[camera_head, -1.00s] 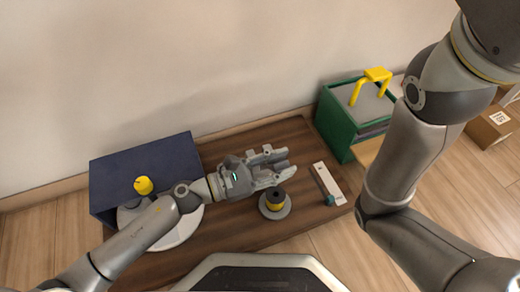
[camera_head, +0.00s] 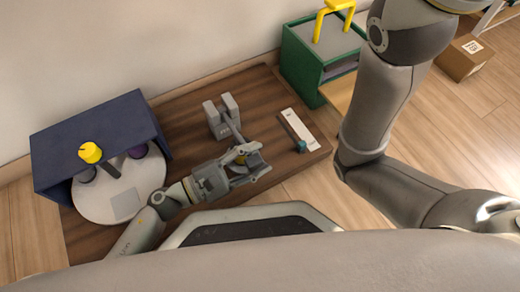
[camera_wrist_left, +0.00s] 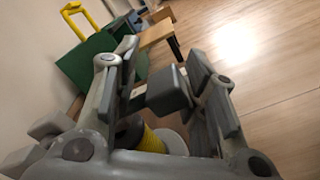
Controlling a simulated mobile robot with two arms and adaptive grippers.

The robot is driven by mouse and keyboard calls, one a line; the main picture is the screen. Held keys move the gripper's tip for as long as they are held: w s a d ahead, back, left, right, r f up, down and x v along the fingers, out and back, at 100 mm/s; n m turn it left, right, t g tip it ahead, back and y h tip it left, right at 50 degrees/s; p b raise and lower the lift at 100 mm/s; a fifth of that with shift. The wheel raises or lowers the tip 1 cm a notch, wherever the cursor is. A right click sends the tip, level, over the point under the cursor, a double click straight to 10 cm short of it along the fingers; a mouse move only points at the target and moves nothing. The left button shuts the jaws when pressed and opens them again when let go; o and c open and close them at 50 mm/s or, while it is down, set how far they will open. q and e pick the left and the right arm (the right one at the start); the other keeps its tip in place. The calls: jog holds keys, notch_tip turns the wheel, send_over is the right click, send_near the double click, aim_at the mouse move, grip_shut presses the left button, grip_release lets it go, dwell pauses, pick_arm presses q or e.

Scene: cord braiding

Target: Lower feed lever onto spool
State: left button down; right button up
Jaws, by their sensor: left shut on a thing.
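The feed lever (camera_head: 232,126) is a grey arm running from a grey two-post bracket (camera_head: 213,117) toward the spool. My left gripper (camera_head: 256,168) is shut on the lever's end, directly over the spool. In the left wrist view the lever's grey block (camera_wrist_left: 168,90) sits between the fingers. The spool (camera_wrist_left: 151,141), with yellow winding and a grey flange, shows below the block; in the head view the gripper mostly covers it. I cannot tell whether the lever touches the spool. My right arm shows at the right of the head view, but its gripper does not.
A dark blue housing (camera_head: 85,130) with a white round plate (camera_head: 92,204) and yellow knob (camera_head: 90,152) stands at the left. A white strip with a teal slider (camera_head: 301,146) lies right of the spool. A green box (camera_head: 300,70) with a yellow handle stands behind. Bare brown board (camera_head: 178,125) shows between.

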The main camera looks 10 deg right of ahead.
pick_arm(q)
jog(key=shift+f, duration=1.25)
jog(key=c, duration=1.3)
grip_release()
jog(key=shift+w, duration=0.1)
jog(key=shift+m, duration=0.3)
jog(key=shift+a+f, duration=0.1)
jog(key=shift+a, duration=0.45)
jog(key=v, duration=0.7)
jog(key=r+v, duration=0.1)
jog(key=v, duration=0.2)
jog(key=shift+s+a, duration=0.25)
jog(key=shift+s, duration=0.2)
